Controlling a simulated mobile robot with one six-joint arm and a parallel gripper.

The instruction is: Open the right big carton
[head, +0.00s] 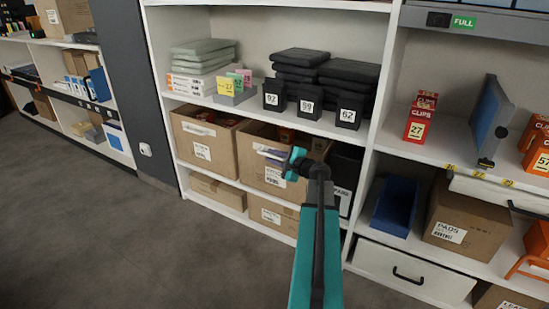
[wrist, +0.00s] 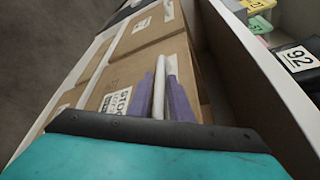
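The right big carton (head: 255,165) is brown with a white label and stands on the middle shelf, its top open. In the wrist view its front (wrist: 125,80) carries a pale bar-shaped handle (wrist: 159,85). My gripper (head: 270,153) is at the upper front of this carton. In the wrist view the two purple fingers (wrist: 160,95) lie on either side of the handle, very close to it. I cannot tell whether they press on it. The teal gripper body hides part of the carton's front.
The left big carton (head: 208,153) stands beside it. A black bin (head: 343,172) is on its right. Smaller cartons (head: 217,191) sit on the shelf below. Black numbered boxes (head: 311,102) stand on the shelf above. The floor (head: 130,230) in front is clear.

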